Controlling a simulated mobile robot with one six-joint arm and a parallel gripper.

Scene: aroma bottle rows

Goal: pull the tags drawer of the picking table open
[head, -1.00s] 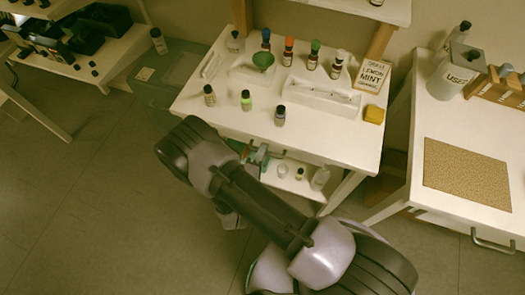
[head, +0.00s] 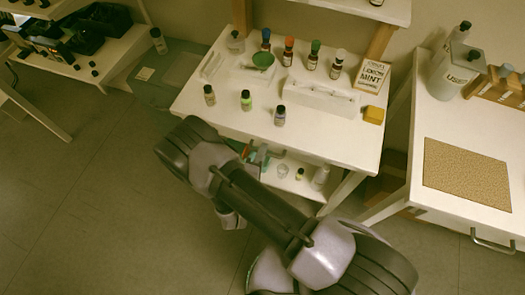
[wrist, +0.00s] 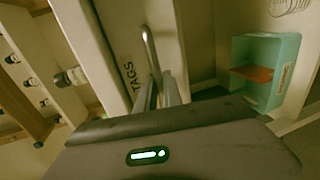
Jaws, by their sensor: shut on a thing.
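The tags drawer (wrist: 168,30) fills the middle of the wrist view, a pale front marked "TAGS". A slim metal bar handle (wrist: 149,48) stands out from it. My gripper (wrist: 160,88) is shut on this handle, with its fingers close on either side of the bar. My arm hides most of the drawer front there, so how far the drawer stands out cannot be told.
Small bottles (head: 246,100), a green funnel (head: 263,60) and a lemon mint card (head: 371,76) stand on the table. A lower shelf holds a few small vessels (head: 320,177). A teal box (wrist: 266,70) is right of the drawer in the wrist view. Open floor (head: 90,220) lies left.

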